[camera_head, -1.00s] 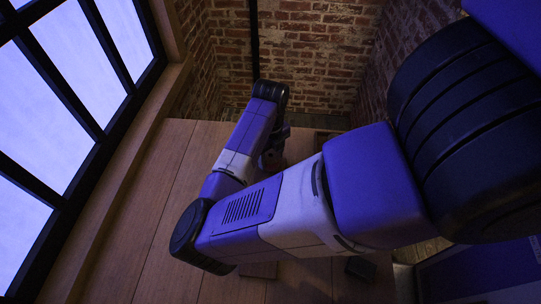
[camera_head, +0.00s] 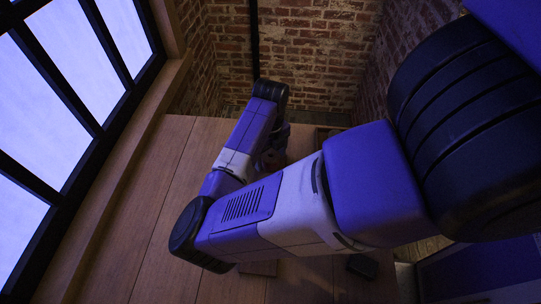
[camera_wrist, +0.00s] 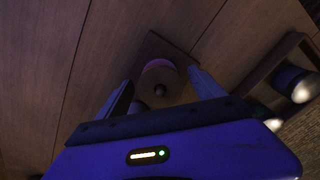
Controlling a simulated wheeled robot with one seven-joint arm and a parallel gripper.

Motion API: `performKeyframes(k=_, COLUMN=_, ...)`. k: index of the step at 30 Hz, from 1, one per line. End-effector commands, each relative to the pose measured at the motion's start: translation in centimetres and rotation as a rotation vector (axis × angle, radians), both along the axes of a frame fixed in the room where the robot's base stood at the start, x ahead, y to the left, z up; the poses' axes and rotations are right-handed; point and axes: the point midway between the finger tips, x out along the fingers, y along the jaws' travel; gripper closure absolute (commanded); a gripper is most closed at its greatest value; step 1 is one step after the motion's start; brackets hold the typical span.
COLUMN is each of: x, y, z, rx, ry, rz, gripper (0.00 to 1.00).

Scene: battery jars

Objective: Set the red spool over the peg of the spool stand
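A dull reddish round spool (camera_wrist: 158,72) shows in the wrist view, between and beyond my fingertips. A small dark round tip shows at its lower middle; it looks like the peg, but the dim light keeps me from being sure. A flat square base (camera_wrist: 182,51), apparently the spool stand's, shows behind the spool. My gripper (camera_wrist: 162,83) is open, with one finger on each side of the spool and a visible gap to each.
A wooden tray (camera_wrist: 262,72) with shiny round-ended jars (camera_wrist: 291,82) lies to the right in the wrist view. A brown block (camera_head: 258,268) and a dark block (camera_head: 361,266) lie at the near side. The left of the table (camera_head: 160,210) is clear beside the window.

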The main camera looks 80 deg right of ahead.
Motion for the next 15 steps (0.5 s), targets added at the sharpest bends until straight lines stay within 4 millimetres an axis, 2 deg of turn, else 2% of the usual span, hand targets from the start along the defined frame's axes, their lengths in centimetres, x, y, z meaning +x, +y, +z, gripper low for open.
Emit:
performKeyframes(k=9, x=0.0, y=0.0, z=0.2, rx=0.0, ry=0.0, rz=0.0, gripper=0.22)
performKeyframes(k=15, x=0.1, y=0.0, z=2.5, rx=-0.002, ry=-0.002, rz=-0.001, gripper=0.22)
